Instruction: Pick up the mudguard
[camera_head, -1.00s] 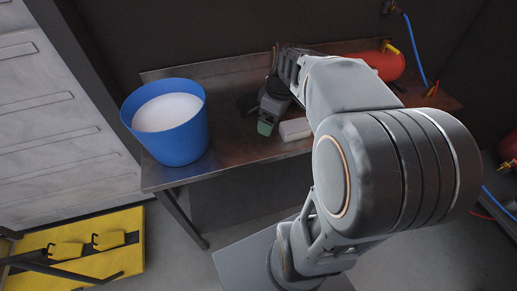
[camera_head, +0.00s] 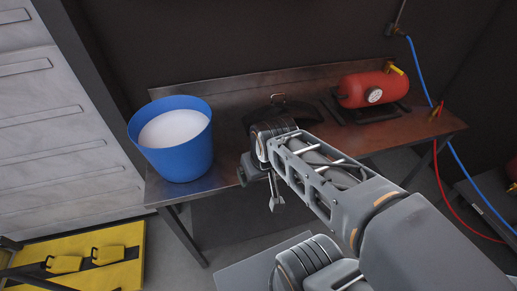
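A dark, curved piece (camera_head: 298,109) lies on the workbench, just beyond the end of my arm. It may be the mudguard, but its shape is partly hidden by my wrist, so I cannot be sure. My gripper (camera_head: 277,203) points down at the bench's front edge, in front of the dark piece and apart from it in the picture. Only a small grey part of the gripper shows below the wrist. Whether its fingers are open or shut is not clear.
A blue bucket (camera_head: 172,158) with white contents stands on the left of the metal workbench (camera_head: 215,182). A red tank (camera_head: 366,89) with a gauge sits on the right. Blue and red hoses hang at the right. Yellow lift parts (camera_head: 100,262) lie on the floor at lower left.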

